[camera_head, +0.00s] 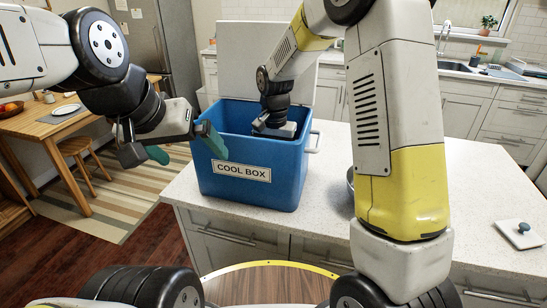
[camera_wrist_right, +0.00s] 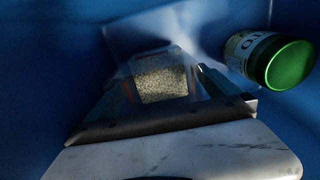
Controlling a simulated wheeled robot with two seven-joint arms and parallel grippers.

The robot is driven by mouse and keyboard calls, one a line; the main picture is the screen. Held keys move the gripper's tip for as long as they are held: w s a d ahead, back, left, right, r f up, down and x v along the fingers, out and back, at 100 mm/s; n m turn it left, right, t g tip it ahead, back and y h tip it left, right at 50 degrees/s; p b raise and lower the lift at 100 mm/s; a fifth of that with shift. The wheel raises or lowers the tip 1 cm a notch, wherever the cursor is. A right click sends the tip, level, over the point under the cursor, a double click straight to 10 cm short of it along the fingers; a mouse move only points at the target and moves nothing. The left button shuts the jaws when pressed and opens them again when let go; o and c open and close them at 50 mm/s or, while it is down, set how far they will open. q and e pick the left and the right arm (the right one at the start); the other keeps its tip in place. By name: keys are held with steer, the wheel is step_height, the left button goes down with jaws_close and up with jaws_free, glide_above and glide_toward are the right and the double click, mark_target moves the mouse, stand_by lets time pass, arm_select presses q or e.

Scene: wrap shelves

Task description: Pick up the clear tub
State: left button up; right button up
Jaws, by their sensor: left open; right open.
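The blue cool box (camera_head: 240,185) stands open on the counter, with a label on its front. My right arm reaches down into it; the right gripper's fingers are hidden by the front wall in the head view. In the right wrist view my right gripper (camera_wrist_right: 165,84) is open inside the box. A grainy beige patch (camera_wrist_right: 161,78), which looks like the clear tub's contents, shows between its fingers; the tub's edges are dim and I cannot tell whether the fingers touch it. My left gripper (camera_head: 184,147) is open and empty, in front of the box's left side.
A jar with a green lid (camera_wrist_right: 285,63) lies inside the box, right of the right gripper. A bowl (camera_head: 350,181) is partly hidden behind my right arm. A white lid with a dark knob (camera_head: 521,233) lies at the counter's right. A wooden table (camera_head: 45,128) stands left.

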steer(key=shift+f, duration=0.45)
steer(key=shift+c, duration=0.4)
steer(key=shift+r, duration=0.1)
steer(key=c, duration=1.8)
